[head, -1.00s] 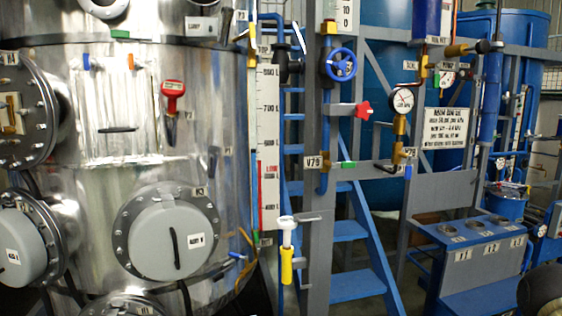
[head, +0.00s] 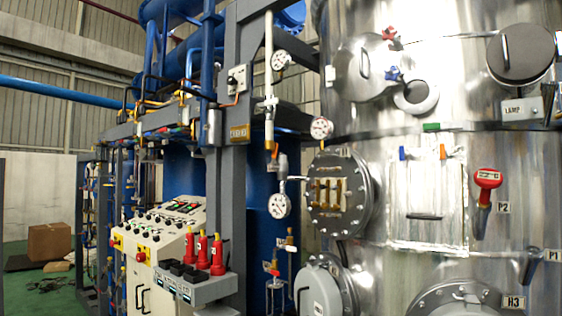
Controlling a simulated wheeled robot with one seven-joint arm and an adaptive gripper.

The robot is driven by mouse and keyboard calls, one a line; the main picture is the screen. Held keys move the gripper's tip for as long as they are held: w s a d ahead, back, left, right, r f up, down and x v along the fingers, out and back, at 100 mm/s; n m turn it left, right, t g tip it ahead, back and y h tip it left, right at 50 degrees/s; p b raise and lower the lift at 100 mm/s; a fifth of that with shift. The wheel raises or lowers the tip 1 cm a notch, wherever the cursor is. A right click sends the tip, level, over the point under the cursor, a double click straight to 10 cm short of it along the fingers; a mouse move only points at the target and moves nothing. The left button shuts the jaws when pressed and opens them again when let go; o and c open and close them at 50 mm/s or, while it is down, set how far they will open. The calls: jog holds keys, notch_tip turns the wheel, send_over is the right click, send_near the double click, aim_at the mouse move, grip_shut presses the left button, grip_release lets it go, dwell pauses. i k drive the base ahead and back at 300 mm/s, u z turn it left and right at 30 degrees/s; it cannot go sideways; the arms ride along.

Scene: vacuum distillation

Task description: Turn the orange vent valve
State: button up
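A small orange handle (head: 443,152) sits on the upper right of a framed panel on the large steel vessel (head: 480,110). A similar blue handle (head: 402,153) is at the panel's upper left. Another small orange part (head: 275,151) shows on the thin vertical pipe left of the vessel. No label that I can read tells which orange part is the vent valve. My gripper is not in view.
A red-handled valve (head: 487,180) sticks out right of the panel. Round flanged covers (head: 368,195) and gauges (head: 279,205) project from the vessel side. A control console (head: 160,250) with red-capped parts (head: 217,255) stands left.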

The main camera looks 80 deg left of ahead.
aim_at(273, 156)
jog(key=u, duration=3.05)
jog(key=i, duration=0.8)
jog(key=z, duration=0.2)
